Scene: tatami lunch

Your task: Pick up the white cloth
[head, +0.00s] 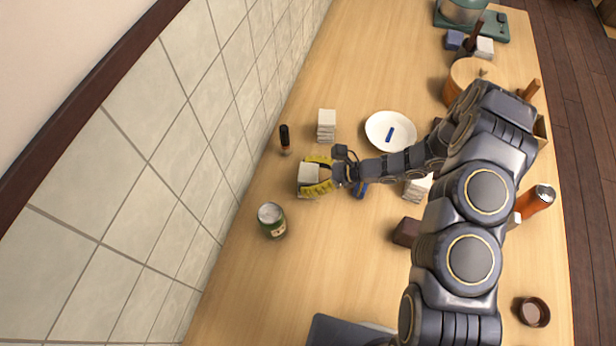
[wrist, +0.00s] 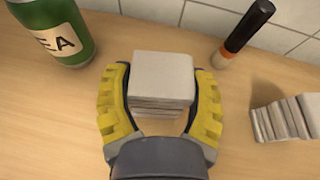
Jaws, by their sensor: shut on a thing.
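The white cloth (head: 308,172) is a squarish pale block, folded in layers, near the tiled wall in the head view. My gripper (head: 311,174) has its yellow fingers closed on two opposite sides of it. In the wrist view the cloth (wrist: 163,78) sits between the yellow fingers of my gripper (wrist: 163,90), its flat top facing up and layered edges showing. Its underside is hidden, and I cannot tell whether it touches the table.
A similar pale stack (head: 326,125) lies above. A white plate (head: 373,128) with a blue item is to the right. Bare wood lies below the can.

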